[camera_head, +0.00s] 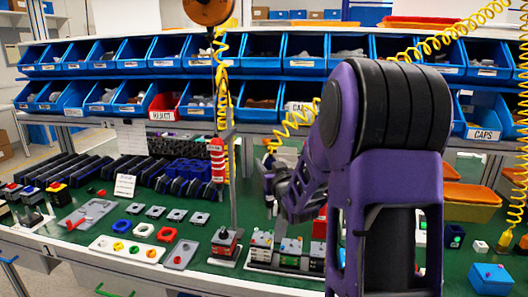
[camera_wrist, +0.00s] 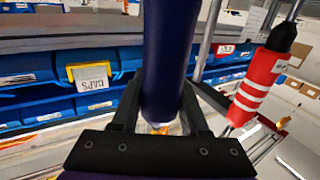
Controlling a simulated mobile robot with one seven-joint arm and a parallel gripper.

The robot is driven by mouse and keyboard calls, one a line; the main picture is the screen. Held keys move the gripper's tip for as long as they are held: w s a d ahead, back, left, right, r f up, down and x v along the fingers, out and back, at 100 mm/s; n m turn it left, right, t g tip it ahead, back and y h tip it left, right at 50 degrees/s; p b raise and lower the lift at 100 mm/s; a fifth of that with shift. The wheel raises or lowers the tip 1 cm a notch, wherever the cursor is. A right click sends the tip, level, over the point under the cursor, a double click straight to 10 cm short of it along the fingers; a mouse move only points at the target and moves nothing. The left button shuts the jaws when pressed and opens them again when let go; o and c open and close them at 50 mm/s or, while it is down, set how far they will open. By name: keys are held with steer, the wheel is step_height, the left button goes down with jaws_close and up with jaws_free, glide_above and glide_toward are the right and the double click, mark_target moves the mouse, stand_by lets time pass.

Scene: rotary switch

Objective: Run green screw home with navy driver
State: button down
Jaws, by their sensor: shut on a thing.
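My gripper (camera_wrist: 162,112) is shut on the navy driver (camera_wrist: 168,60), a thick dark blue cylinder between the two black fingers in the wrist view. The driver's tip is not clearly visible. In the head view my purple arm reaches over the bench, and its far end with the gripper is small and partly hidden near the middle. I cannot make out the green screw for certain. Small block stacks with green parts (camera_head: 262,238) stand on the bench below the arm, partly covered by it.
A red driver with white stripes (camera_head: 216,160) hangs by a yellow coiled cord left of the arm; it also shows in the wrist view (camera_wrist: 259,85). A metal post (camera_head: 233,190) stands beside it. Flat plates (camera_head: 130,249) and dark switch parts (camera_head: 62,170) cover the left bench. Blue bins (camera_head: 300,52) line the back.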

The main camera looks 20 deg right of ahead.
steer(key=shift+w+d+r, duration=0.15)
steer(key=shift+d+r, duration=0.15)
steer(key=shift+r, duration=0.25)
steer(key=shift+w, duration=0.15)
step_height(320, 180, down, 5)
steer(key=shift+r+b, duration=0.15)
steer(key=shift+b, duration=0.95)
steer(key=c, duration=1.1)
jaws_free()
jaws_close()
steer(key=shift+b, duration=0.35)
